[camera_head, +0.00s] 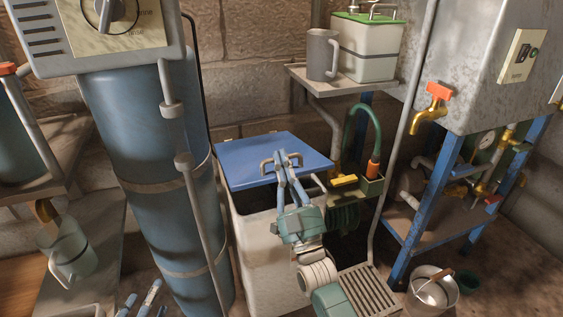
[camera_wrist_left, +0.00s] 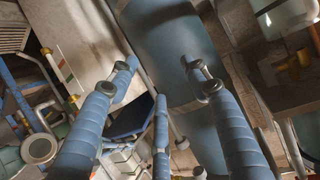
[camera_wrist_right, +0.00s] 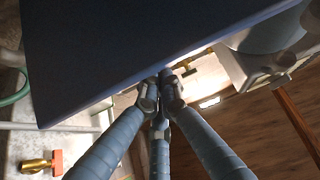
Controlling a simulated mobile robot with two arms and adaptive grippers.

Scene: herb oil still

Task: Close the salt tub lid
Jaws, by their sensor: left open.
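The salt tub (camera_head: 262,255) is a pale box on the floor in the head view. Its blue lid (camera_head: 255,150) is raised at the front, with a dark gap below it. A grey handle (camera_head: 266,163) sits at the lid's front. My right gripper (camera_head: 289,156) is at this handle with its fingers close together, shut on it. In the right wrist view the fingertips (camera_wrist_right: 162,88) meet at the edge of the dark blue lid (camera_wrist_right: 130,50); the grip itself is partly hidden. My left gripper (camera_head: 152,292) is low at the left, with its fingers (camera_wrist_left: 165,78) apart and empty.
A blue cylinder (camera_head: 150,160) stands left of the tub. A shelf (camera_head: 345,85) with a grey mug (camera_head: 322,55) and white container (camera_head: 365,50) is behind. A green hose (camera_head: 365,112) and a blue-legged stand (camera_head: 425,200) are at the right, with a metal bucket (camera_head: 432,290) below.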

